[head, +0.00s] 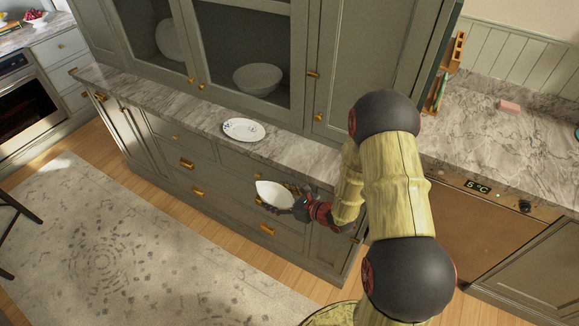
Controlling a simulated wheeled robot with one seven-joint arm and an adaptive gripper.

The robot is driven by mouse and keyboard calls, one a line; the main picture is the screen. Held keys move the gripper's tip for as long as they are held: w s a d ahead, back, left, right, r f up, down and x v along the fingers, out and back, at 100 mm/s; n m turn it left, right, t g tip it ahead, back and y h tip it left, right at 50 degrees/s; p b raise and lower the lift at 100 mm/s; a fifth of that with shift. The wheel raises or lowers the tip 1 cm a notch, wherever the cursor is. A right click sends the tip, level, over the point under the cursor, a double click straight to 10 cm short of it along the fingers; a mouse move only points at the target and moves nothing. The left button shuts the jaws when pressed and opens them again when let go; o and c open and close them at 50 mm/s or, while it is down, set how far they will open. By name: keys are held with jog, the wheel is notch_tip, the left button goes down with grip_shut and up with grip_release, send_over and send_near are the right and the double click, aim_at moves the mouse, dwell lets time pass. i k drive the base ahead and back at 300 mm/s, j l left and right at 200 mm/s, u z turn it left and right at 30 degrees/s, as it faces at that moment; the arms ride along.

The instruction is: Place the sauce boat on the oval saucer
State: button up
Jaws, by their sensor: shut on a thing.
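The white sauce boat (274,194) is in the air in front of the cabinet drawers, right of the picture's middle line of drawers and below the counter edge. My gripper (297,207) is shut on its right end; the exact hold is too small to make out. The oval saucer (243,129), white with a dark pattern near its rim, lies flat on the marble counter, above and to the left of the sauce boat in the picture. The saucer looks empty, and the sauce boat is apart from it.
The marble counter (190,107) is narrow, with bare room on both sides of the saucer. Glass-door cabinets (210,50) rise behind it. Drawers with brass handles (187,163) lie below. A pink sponge (510,107) lies on the right counter. A patterned rug (110,250) covers the floor.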

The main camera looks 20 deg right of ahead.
aim_at(242, 131)
jog(key=k+l+z, duration=0.15)
jog(key=k+z, duration=0.2)
jog(key=k, duration=0.35)
jog(key=z, duration=1.95)
jog(key=j+z, duration=0.25)
jog(key=k+j+z, duration=0.3)
jog(key=j+z, duration=0.25)
jog(key=j, duration=0.2)
jog(key=k+j+z, duration=0.3)
jog(key=k+j, duration=0.3)
jog(key=j, duration=0.15)
jog(key=k+j, duration=0.3)
jog(key=j, duration=0.15)
jog(key=k+j, duration=0.3)
jog(key=j, duration=0.2)
jog(key=k+j, duration=0.3)
jog(key=j, duration=0.15)
